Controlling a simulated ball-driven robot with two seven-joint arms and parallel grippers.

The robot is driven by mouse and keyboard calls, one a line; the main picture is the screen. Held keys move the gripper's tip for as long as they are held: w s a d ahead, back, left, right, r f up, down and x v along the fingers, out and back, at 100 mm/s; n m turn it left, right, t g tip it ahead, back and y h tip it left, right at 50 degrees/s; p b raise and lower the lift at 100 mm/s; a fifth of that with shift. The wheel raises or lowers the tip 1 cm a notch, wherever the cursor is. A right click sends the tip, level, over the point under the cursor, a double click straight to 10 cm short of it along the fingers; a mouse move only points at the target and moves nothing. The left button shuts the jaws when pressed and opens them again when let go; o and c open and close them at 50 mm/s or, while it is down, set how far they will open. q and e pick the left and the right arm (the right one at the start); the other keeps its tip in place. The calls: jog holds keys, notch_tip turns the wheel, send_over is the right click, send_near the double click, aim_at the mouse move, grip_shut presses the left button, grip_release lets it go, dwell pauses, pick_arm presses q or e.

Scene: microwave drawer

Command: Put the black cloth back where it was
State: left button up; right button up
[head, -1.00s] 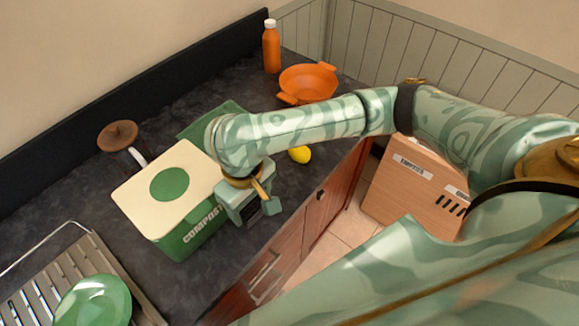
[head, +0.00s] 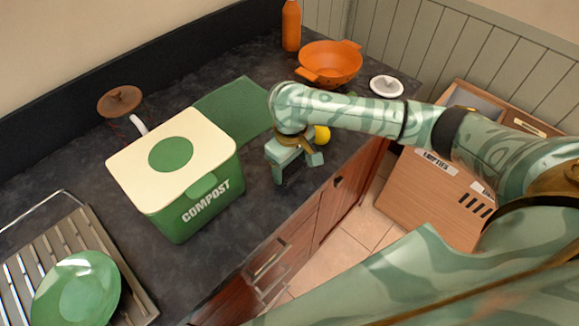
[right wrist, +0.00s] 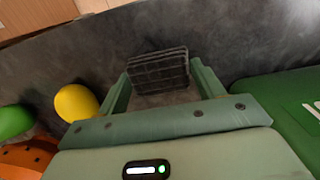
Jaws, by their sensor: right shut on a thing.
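My right gripper (head: 297,170) is low over the dark counter, between the green compost bin (head: 190,190) and the counter's front edge. It is shut on a dark, grid-patterned piece that looks like the black cloth (right wrist: 158,70). In the right wrist view the cloth shows between the two fingers of the gripper (right wrist: 160,85). In the head view the cloth is small and dark, partly hidden by the fingers. I cannot tell whether it touches the counter. My left gripper is not in view.
A yellow lemon (head: 322,134) lies just behind the gripper. A green mat (head: 235,110), an orange bowl (head: 330,62), an orange bottle (head: 291,25) and a white lid (head: 386,86) are farther back. A dish rack (head: 90,255) with a green plate (head: 75,290) is left. Counter before the bin is clear.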

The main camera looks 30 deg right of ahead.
aim_at(290, 167)
jog(key=shift+p, duration=0.3)
jog(key=o, duration=0.9)
jog(key=shift+f, duration=0.1)
jog(key=shift+r, duration=0.2)
notch_tip(290, 167, up, 12)
jog(key=p, duration=0.5)
